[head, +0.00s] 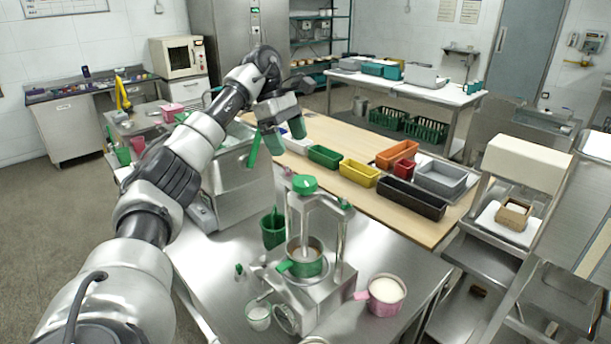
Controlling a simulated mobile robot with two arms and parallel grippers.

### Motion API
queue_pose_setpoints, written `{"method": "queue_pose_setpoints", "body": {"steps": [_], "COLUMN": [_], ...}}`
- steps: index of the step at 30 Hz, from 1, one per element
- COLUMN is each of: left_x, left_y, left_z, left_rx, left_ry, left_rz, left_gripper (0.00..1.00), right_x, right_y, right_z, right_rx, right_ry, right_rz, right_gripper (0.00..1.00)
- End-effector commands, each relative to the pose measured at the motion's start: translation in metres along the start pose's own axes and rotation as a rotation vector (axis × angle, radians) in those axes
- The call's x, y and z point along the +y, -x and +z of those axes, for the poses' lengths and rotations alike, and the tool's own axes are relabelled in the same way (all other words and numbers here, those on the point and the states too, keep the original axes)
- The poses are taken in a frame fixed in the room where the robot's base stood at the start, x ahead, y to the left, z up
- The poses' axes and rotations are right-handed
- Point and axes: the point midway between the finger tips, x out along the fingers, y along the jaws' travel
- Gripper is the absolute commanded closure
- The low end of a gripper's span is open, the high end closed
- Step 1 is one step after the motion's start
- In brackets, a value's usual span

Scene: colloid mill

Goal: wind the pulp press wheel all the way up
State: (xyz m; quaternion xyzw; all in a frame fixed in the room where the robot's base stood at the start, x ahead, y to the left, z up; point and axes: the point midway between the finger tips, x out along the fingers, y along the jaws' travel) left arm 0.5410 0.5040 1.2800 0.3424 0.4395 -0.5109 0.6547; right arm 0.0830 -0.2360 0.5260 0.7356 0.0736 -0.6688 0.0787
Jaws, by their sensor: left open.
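The press (312,285) stands on the near steel table, a metal frame with two uprights and a square base. A green hub (304,184) sits on top of it, with a green knob (345,204) at the right; I take these for the wheel. A metal pot with a green band and handle (304,262) sits between the uprights. A round, pale, dial-like part (287,318) is on the base's front. My left gripper (284,139) is open, with green fingers, behind and above the press top, apart from it. My right gripper is out of view.
A pink-handled cup of white stuff (385,294) stands right of the press, a small glass (258,315) at its front left, and a dark green cup (273,228) behind left. A boxy steel machine (240,180) stands behind left.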

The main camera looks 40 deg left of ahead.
Motion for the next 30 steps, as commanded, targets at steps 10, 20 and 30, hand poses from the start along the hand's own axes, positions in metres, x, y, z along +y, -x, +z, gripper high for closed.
{"method": "queue_pose_setpoints", "body": {"steps": [10, 20, 30], "left_x": [-0.001, 0.000, 0.000], "left_y": [-0.065, -0.096, -0.097], "left_z": [0.001, 0.001, 0.001], "left_rx": [0.001, -0.002, -0.002], "left_ry": [-0.001, -0.001, -0.002], "left_rz": [-0.004, 0.001, 0.001], "left_gripper": [0.12, 0.12, 0.24], "right_x": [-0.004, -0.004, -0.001], "right_y": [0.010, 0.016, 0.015], "right_z": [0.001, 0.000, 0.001], "right_rx": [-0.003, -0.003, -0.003], "right_ry": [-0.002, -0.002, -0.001], "right_rz": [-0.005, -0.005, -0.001], "right_gripper": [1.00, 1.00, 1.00]}}
